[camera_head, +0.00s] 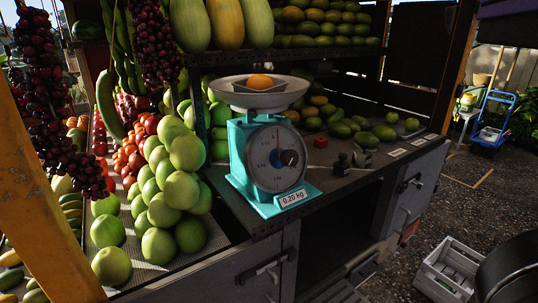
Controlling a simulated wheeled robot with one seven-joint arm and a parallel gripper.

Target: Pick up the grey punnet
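A pale grey, angular shallow dish that looks like the grey punnet (286,99) sits in the round pan (234,96) of the teal scale (238,150). An orange fruit (259,81) lies in the dish, and its lower part is hidden by the dish's side. The scale stands on the dark counter near its front edge, and its label reads 0.20 kg. My gripper is not in view, so its state and its distance from the dish do not show.
Green round fruit (180,190) is heaped left of the scale. A shelf (300,55) with melons and mangoes hangs above and behind. Small dark weights (342,163) and a red block (320,142) stand right of the scale. A slatted crate (452,262) sits on the ground.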

